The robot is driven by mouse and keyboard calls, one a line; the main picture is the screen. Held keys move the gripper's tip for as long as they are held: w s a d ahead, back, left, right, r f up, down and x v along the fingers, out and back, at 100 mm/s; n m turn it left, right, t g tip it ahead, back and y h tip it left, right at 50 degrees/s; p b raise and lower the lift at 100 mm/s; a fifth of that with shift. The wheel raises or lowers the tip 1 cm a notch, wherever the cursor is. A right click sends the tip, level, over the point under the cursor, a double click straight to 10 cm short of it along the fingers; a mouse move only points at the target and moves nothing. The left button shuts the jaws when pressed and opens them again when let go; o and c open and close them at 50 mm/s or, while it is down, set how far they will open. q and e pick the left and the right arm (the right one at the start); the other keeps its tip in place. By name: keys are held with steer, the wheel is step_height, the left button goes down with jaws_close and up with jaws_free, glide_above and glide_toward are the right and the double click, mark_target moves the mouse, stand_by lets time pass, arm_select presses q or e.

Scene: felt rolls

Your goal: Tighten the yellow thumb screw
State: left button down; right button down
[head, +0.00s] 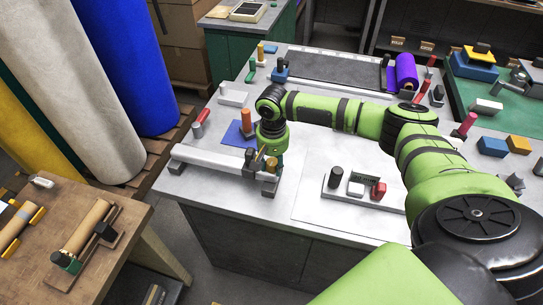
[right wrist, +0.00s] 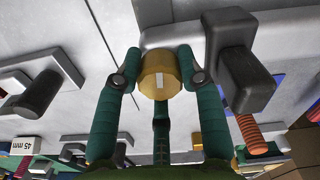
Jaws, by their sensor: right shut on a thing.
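The yellow thumb screw (right wrist: 160,78) is a round faceted knob with a pale mark on its face, in the upper middle of the right wrist view. My right gripper (right wrist: 160,80) is shut on it, with green fingers on its left and right and a third finger below. In the head view my right gripper (head: 264,164) points down at the right end of a long pale bar (head: 215,160) near the table's front edge, and a bit of yellow (head: 272,163) shows at its fingers. How far the screw is driven in cannot be told. My left gripper is not in view.
A dark block (right wrist: 232,65) stands close beside the right finger in the wrist view. A stand with black, white and red pieces (head: 356,188) lies to the right of the gripper. A blue sheet (head: 238,134) and an orange-red cylinder (head: 247,122) are behind the bar.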

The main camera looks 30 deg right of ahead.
steer(key=m+p, duration=0.1)
steer(key=p, duration=0.1)
steer(key=m+p, duration=0.2)
steer(key=shift+s+r+m, duration=0.1)
steer(key=shift+r+m, duration=0.1)
steer(key=shift+m, duration=0.1)
steer(key=shift+f+m+b, duration=0.3)
steer(key=shift+m, duration=0.8)
steer(key=m, duration=0.5)
steer(key=shift+a+f, duration=0.1)
steer(key=m, duration=0.2)
steer(key=shift+m, duration=0.3)
steer(key=shift+s, duration=0.1)
